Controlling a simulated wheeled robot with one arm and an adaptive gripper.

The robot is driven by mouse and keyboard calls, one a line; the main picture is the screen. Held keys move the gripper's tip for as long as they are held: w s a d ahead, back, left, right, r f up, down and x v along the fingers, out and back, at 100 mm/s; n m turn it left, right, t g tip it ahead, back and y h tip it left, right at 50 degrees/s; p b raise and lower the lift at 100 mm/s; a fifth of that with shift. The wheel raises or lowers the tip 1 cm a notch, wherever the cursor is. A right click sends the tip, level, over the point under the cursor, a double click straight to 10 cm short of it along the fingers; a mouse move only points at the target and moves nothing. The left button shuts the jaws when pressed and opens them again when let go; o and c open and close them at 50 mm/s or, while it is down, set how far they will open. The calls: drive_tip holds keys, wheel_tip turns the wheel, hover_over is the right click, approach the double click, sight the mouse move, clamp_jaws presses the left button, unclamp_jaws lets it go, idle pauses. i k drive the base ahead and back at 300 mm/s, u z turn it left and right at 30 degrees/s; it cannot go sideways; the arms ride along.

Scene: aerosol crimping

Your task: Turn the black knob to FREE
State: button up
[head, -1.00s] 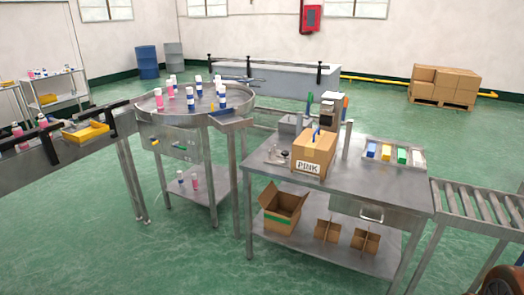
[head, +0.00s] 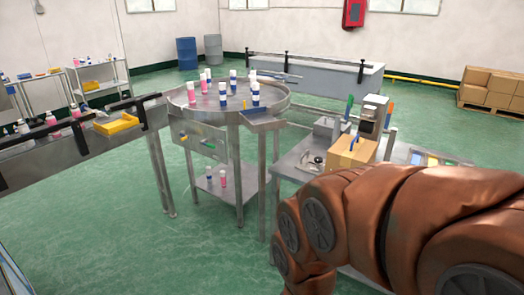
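A grey control panel (head: 182,137) hangs under the rim of the round steel turntable (head: 215,104), left of the centre in the head view. It carries small coloured controls, one yellow and one green among them. They are too small for me to make out the black knob or any FREE mark. My brown arm covers the lower right of the view. My gripper is outside the frame, so its fingers are hidden from me.
A steel workbench (head: 287,165) with a cardboard box (head: 350,152) is at the right, partly behind my arm. A conveyor (head: 90,140) runs at the left. The green floor (head: 120,240) in front is clear.

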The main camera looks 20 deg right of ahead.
sight(318, 159)
drive_tip(key=u, duration=0.35)
drive_tip(key=i, duration=1.5)
drive_tip(key=z, duration=0.65)
drive_tip(key=i, duration=1.1)
drive_tip(key=z, duration=1.25)
drive_tip(key=i, duration=0.3)
drive_tip(key=z, duration=0.2)
